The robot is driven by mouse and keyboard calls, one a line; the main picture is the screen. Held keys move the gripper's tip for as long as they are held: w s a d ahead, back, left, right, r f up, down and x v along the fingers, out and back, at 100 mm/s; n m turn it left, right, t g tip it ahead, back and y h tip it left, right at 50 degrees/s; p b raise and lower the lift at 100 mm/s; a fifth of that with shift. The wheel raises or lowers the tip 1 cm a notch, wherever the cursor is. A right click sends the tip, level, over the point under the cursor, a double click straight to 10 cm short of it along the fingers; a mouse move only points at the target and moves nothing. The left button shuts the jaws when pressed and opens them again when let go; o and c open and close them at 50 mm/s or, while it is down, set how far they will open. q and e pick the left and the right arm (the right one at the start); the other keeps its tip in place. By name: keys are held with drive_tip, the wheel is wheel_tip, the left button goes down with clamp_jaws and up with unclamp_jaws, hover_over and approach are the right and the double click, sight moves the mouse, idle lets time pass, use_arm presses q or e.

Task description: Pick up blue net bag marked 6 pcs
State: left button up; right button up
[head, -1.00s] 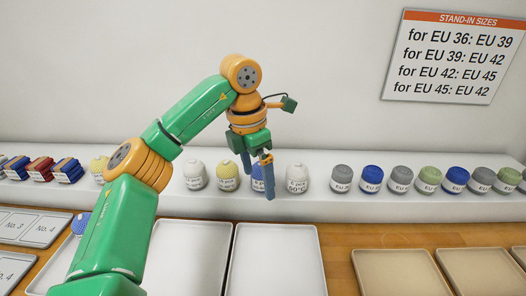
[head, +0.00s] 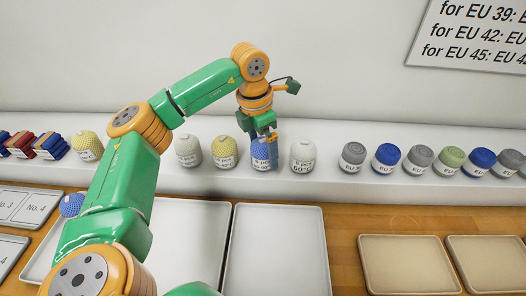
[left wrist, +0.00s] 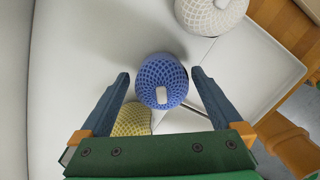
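The blue net bag (head: 262,153) stands upright on the white shelf, between a yellow net bag and a white one. Its label reads "6 pcs" in part, with a gripper finger in front of it. In the left wrist view the blue bag (left wrist: 161,80) lies between the fingertips, seen from above, with a pale tab on top. My left gripper (left wrist: 160,82) is open, one finger on each side of the bag, with small gaps showing. In the head view the left gripper (head: 262,141) is right at the bag. My right gripper is not in view.
A yellow bag (head: 223,152) and a white bag marked 60°C (head: 303,156) stand close on either side. Grey, blue and green rolls (head: 387,157) line the shelf to the right. A white tray (head: 277,250) lies on the wooden table in front.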

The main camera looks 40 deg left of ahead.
use_arm(q)
drive_tip(key=shift+s+d+r, duration=0.1)
drive_tip(key=shift+s, duration=0.05)
drive_tip(key=c, duration=1.3)
